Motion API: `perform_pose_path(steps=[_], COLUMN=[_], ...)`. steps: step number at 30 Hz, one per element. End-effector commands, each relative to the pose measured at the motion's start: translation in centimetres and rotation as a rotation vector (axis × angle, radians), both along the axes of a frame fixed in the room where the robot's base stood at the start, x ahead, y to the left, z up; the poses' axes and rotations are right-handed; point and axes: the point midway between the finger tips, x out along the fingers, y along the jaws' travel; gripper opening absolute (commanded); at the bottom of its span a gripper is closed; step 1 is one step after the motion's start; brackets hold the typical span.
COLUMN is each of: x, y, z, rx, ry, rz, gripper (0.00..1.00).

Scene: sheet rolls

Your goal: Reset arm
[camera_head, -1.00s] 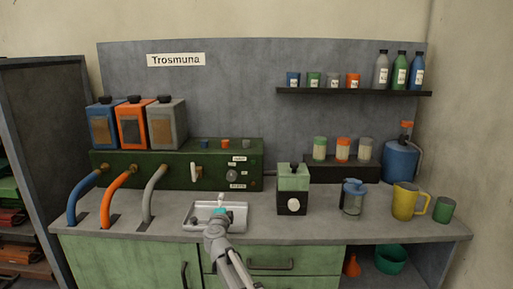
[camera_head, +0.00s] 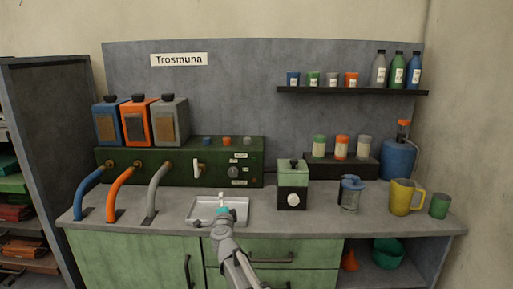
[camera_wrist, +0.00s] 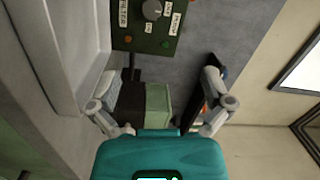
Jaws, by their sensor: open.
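My arm rises from the bottom centre of the head view. My gripper (camera_head: 222,212) is in front of the metal tray on the counter, seen from behind and small there. In the wrist view my gripper (camera_wrist: 160,82) shows its two grey fingers spread wide, with a teal body below. No object is held between them. A green and black box (camera_wrist: 157,105) shows beyond the fingers, apart from them.
The metal tray (camera_head: 217,209) is set in the grey counter (camera_head: 325,222). Curved pipes (camera_head: 118,193) stand at left.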

Motion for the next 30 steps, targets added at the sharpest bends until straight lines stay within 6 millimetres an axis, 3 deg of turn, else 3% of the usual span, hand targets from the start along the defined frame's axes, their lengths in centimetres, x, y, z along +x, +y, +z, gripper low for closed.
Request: perform_pose_path(steps=[8,14,23,30], x=[-0.9,-2.6,-6.7,-11.1], y=[-0.5,-1.3,-4.0,-8.3], z=[0.1,-1.1,-5.7,-10.7], rx=[-0.123,-0.288,-0.577,-0.787], ry=[-0.024,-0.008,0.125,0.332], rz=[0.135,0.301,0.555,0.725], gripper=[1.0,1.0,1.0,1.0])
